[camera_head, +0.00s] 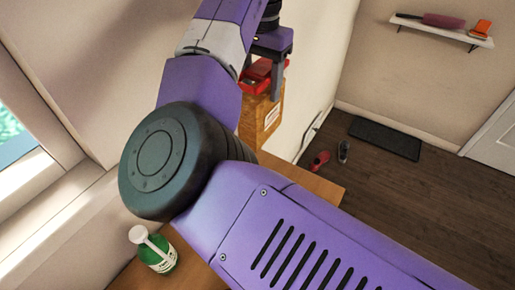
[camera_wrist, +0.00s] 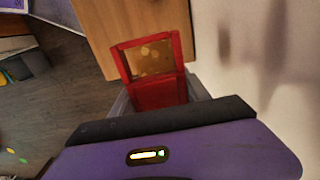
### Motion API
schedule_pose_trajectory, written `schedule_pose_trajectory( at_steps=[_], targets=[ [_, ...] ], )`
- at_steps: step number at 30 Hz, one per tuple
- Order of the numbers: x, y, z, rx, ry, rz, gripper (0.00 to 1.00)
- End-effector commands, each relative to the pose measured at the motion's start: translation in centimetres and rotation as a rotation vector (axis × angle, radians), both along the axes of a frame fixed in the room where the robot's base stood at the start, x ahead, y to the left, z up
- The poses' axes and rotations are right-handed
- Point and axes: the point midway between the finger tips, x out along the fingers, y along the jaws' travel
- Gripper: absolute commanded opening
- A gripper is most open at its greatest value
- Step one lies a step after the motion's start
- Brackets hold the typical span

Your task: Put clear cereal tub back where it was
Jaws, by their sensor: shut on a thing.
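The clear cereal tub (camera_head: 258,118) has a red lid, a pale label and orange-brown cereal inside. It stands roughly upright in the head view, and my arm hides its lower part. My gripper (camera_head: 264,76) is above it with its fingers at the red lid, shut on the tub. In the wrist view the tub (camera_wrist: 150,60) shows its red rim and cereal through a window in the top. My gripper's grey fingers (camera_wrist: 160,97) are on both sides of the red lid. I cannot tell whether the tub's base touches the wooden surface.
A wooden tabletop (camera_head: 322,186) lies under my arm, with a green bottle with a white top (camera_head: 153,250) at its near left. A wall and window are at left. Shoes (camera_head: 320,160), a dark mat (camera_head: 385,138) and a wall shelf (camera_head: 445,29) lie beyond the table.

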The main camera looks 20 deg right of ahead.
Motion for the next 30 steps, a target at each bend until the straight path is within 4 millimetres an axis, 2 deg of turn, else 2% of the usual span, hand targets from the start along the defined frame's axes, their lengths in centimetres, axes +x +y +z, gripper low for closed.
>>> schedule_pose_trajectory(
  at_steps=[1, 6, 12, 22, 30],
  targets=[
    [-0.1, -0.1, -1.5, -0.004, 0.004, 0.001, 0.00],
    [-0.1, -0.1, -5.7, -0.005, 0.004, 0.001, 0.00],
    [-0.1, 0.0, -9.7, -0.001, 0.002, 0.003, 0.00],
    [0.0, 0.0, -12.3, 0.001, -0.001, 0.002, 0.00],
    [-0.1, 0.0, -15.7, 0.000, 0.000, 0.002, 0.00]
  ],
)
